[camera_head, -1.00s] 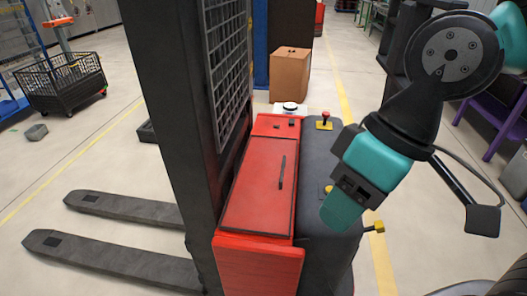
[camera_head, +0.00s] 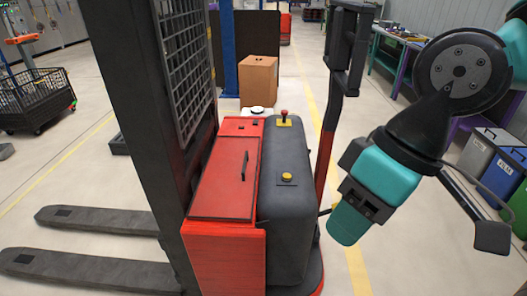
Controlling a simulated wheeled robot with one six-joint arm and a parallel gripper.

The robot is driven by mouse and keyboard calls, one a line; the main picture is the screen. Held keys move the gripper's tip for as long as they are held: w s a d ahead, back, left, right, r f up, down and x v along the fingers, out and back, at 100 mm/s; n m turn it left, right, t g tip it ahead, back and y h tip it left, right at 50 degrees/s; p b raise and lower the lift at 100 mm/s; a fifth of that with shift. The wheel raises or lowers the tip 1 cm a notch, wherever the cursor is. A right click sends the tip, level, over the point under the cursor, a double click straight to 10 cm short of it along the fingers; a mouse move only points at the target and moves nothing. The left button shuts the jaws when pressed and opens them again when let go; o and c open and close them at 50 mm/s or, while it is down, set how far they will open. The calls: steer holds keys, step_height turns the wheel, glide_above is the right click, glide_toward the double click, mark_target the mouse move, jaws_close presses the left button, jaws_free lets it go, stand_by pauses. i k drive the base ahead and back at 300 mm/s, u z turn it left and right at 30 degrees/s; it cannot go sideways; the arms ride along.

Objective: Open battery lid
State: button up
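The red battery lid (camera_head: 225,178) lies closed on top of the red and black forklift (camera_head: 284,215), beside its mast. A dark bar handle (camera_head: 245,165) stands on the lid's right half. My gripper (camera_head: 343,228) is teal and hangs to the right of the forklift body, pointing down and left. It is apart from the lid and handle. Its fingertips are seen from the back and side, so I cannot tell whether it is open or shut. Nothing shows held in it.
A red emergency button (camera_head: 284,114) and a yellow button (camera_head: 287,177) sit on the grey cover. The forklift's tiller (camera_head: 330,125) rises between the body and my arm. The forks (camera_head: 95,222) extend left. A cardboard box (camera_head: 258,80) stands behind.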

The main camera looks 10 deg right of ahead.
mark_target(225, 191)
steer(key=i, duration=0.95)
steer(key=u, duration=0.35)
